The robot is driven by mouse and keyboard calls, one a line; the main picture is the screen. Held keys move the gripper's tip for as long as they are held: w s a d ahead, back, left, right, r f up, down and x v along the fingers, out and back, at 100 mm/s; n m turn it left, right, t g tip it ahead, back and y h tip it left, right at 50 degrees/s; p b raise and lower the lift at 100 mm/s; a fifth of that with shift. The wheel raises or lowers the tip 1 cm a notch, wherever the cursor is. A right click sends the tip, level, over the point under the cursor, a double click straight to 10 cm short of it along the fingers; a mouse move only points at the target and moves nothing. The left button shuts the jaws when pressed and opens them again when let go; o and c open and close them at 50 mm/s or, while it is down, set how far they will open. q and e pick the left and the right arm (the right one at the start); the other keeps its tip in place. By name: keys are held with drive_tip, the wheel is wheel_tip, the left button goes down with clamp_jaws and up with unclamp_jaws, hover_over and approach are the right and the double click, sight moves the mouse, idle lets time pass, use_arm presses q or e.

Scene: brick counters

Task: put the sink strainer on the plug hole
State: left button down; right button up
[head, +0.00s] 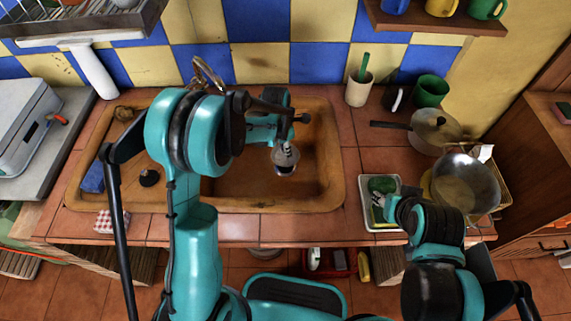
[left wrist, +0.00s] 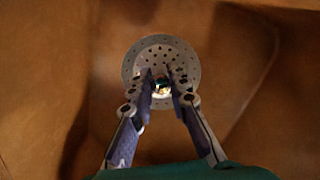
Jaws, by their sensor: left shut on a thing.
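The sink strainer (head: 286,168) is a round, perforated metal disc. My left gripper (head: 286,150) is shut on its middle and holds it over the right-hand basin of the brown sink (head: 325,150). In the left wrist view the strainer (left wrist: 160,48) faces the camera, and the fingertips of my left gripper (left wrist: 162,86) meet at its centre knob. I cannot tell the strainer's height above the basin floor. My right arm is at the right, by a small tray; its fingers cannot be made out.
A tap (head: 208,72) rises behind the sink. A small tray (head: 366,215), pans (head: 466,183) and a green mug (head: 431,91) stand on the right counter.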

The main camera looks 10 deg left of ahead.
sight(286, 161)
use_arm(q)
wheel_tip(286, 161, down, 6)
drive_tip(key=shift+f+b, duration=0.1)
drive_tip(key=shift+b, duration=0.95)
use_arm(e)
wheel_tip(286, 161, down, 3)
drive_tip(key=shift+r, duration=0.1)
use_arm(q)
drive_tip(key=c, duration=1.5)
unclamp_jaws()
drive_tip(key=shift+f, duration=0.1)
drive_tip(key=shift+o, duration=0.2)
